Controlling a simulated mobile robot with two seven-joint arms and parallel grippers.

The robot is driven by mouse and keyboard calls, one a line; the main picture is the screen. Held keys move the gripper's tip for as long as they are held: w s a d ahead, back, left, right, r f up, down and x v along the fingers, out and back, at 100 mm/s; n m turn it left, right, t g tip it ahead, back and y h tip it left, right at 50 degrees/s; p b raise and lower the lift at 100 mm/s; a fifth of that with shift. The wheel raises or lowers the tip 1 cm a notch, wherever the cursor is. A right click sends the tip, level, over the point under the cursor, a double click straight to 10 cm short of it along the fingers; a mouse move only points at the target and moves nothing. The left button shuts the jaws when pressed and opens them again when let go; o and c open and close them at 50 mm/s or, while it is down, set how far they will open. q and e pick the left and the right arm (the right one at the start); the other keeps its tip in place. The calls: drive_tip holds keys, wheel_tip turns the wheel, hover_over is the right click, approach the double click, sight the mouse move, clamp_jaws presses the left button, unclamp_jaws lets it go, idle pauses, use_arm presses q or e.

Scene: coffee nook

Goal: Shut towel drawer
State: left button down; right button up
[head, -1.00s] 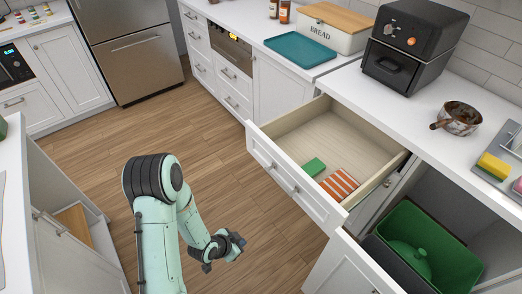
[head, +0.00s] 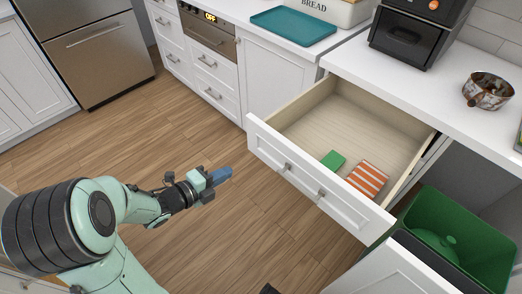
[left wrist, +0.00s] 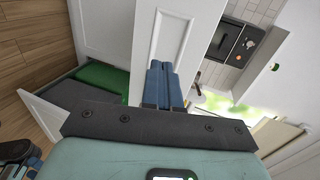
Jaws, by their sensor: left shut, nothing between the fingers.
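The towel drawer (head: 316,179) stands pulled out from the white counter, with two handles on its front. Inside it lie a green folded cloth (head: 333,160) and an orange-and-white striped towel (head: 368,179). My left gripper (head: 222,175) is shut and empty, over the floor to the left of the drawer front and apart from it. In the left wrist view its blue fingers (left wrist: 164,82) are together, before a white panelled front (left wrist: 172,35). A dark part at the bottom edge of the head view may be my right arm; its fingers do not show clearly.
A pulled-out bin unit with a green bin (head: 437,236) stands right of the drawer, close to its corner. The counter holds a black air fryer (head: 417,35), a teal tray (head: 293,27) and a stained pot (head: 488,91). The wooden floor (head: 240,235) before the drawer is clear.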

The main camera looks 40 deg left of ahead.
use_arm(q)
drive_tip(key=p, duration=0.2)
approach(266, 150)
drive_tip(key=x, duration=0.5)
drive_tip(key=shift+w+f, duration=0.15)
drive_tip(key=shift+w, duration=0.55)
use_arm(e)
drive_tip(key=shift+s+a+r+g, duration=0.25)
drive_tip(key=shift+s+r+g, duration=0.05)
drive_tip(key=shift+s+r, duration=0.5)
